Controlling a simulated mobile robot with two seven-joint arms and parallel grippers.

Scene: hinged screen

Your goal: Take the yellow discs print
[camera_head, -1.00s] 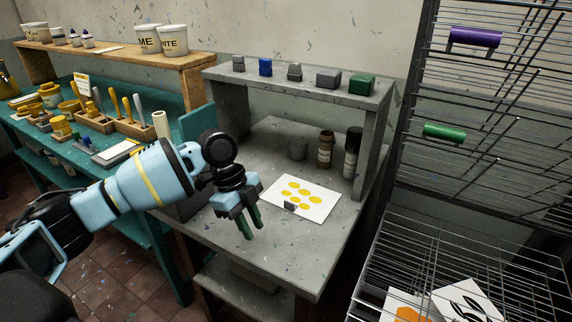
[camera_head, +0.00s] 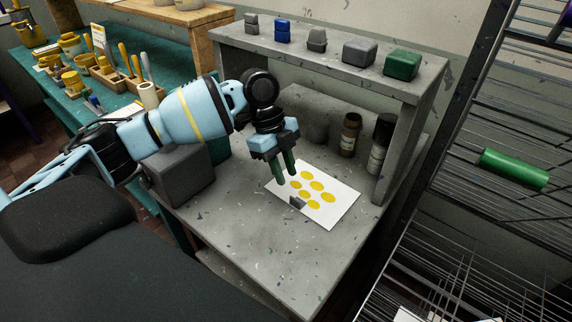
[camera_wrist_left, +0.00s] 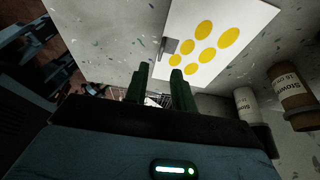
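The yellow discs print (camera_head: 334,211) is a white sheet with several yellow discs, lying flat on the grey bench (camera_head: 250,240). A small grey tab or clip (camera_head: 298,203) sits at its near left edge. My left gripper (camera_head: 284,178) is above the print's left edge, fingers pointing down, open with a gap between the green fingers. In the left wrist view the gripper (camera_wrist_left: 157,82) shows empty, and the print (camera_wrist_left: 245,20) with its grey tab (camera_wrist_left: 170,46) lies beyond the fingertips. My right gripper is not in view.
A brown bottle (camera_head: 349,135) and a dark bottle (camera_head: 380,143) stand behind the print, under a grey shelf (camera_head: 310,55) carrying small blocks. A grey box (camera_head: 180,178) is under my left arm. A wire rack (camera_head: 500,130) stands at right. The bench front is clear.

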